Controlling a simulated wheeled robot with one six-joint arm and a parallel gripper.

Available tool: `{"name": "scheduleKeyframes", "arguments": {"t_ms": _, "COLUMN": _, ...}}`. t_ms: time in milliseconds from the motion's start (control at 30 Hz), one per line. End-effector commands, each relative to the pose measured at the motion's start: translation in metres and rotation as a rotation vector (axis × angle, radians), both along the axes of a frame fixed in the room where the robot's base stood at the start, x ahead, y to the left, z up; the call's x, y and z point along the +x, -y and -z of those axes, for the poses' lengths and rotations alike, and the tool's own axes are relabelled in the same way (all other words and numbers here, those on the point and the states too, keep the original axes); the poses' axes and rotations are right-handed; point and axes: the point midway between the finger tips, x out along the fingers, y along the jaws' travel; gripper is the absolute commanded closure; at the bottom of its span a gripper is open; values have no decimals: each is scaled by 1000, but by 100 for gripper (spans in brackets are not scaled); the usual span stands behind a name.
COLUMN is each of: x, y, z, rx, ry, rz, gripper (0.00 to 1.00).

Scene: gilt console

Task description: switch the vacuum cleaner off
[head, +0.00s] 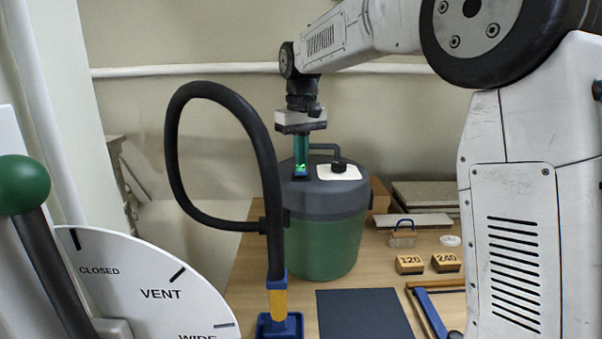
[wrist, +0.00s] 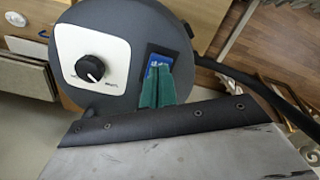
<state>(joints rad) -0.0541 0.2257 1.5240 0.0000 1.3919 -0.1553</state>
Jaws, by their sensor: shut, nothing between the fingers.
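The vacuum cleaner has a green drum (head: 330,245) and a dark grey lid (head: 335,203), and stands upright on the wooden table. In the wrist view its lid (wrist: 115,20) carries a blue switch (wrist: 157,61) in a dark frame, beside a white panel with a black knob (wrist: 90,69). My gripper (head: 301,172) points down at the switch with its green fingers shut and empty. The fingertips (wrist: 158,72) cover part of the switch. I cannot tell whether they touch it. A bright green glow shows at the fingers in the head view; the switch's position is unclear.
A black hose (head: 262,150) loops left of the vacuum to a blue and yellow nozzle (head: 279,315). A green-knobbed lever (head: 24,185) and dial plate (head: 150,290) stand front left.

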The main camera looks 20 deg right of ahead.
Motion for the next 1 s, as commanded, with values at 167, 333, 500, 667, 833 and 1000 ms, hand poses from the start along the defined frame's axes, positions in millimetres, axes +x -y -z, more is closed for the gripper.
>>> {"name": "scheduleKeyframes", "arguments": {"t_ms": 167, "x": 0, "y": 0, "z": 0, "rx": 0, "ry": 0, "rz": 0, "gripper": 100}}
{"name": "scheduleKeyframes", "arguments": {"t_ms": 333, "x": 0, "y": 0, "z": 0, "rx": 0, "ry": 0, "rz": 0, "gripper": 100}}
{"name": "scheduleKeyframes", "arguments": {"t_ms": 500, "x": 0, "y": 0, "z": 2, "rx": 0, "ry": 0, "rz": 0, "gripper": 100}}
{"name": "scheduleKeyframes", "arguments": {"t_ms": 667, "x": 0, "y": 0, "z": 4, "rx": 0, "ry": 0, "rz": 0, "gripper": 100}}
{"name": "scheduleKeyframes", "arguments": {"t_ms": 833, "x": 0, "y": 0, "z": 7, "rx": 0, "ry": 0, "rz": 0, "gripper": 100}}
{"name": "scheduleKeyframes", "arguments": {"t_ms": 1000, "x": 0, "y": 0, "z": 9, "rx": 0, "ry": 0, "rz": 0, "gripper": 100}}
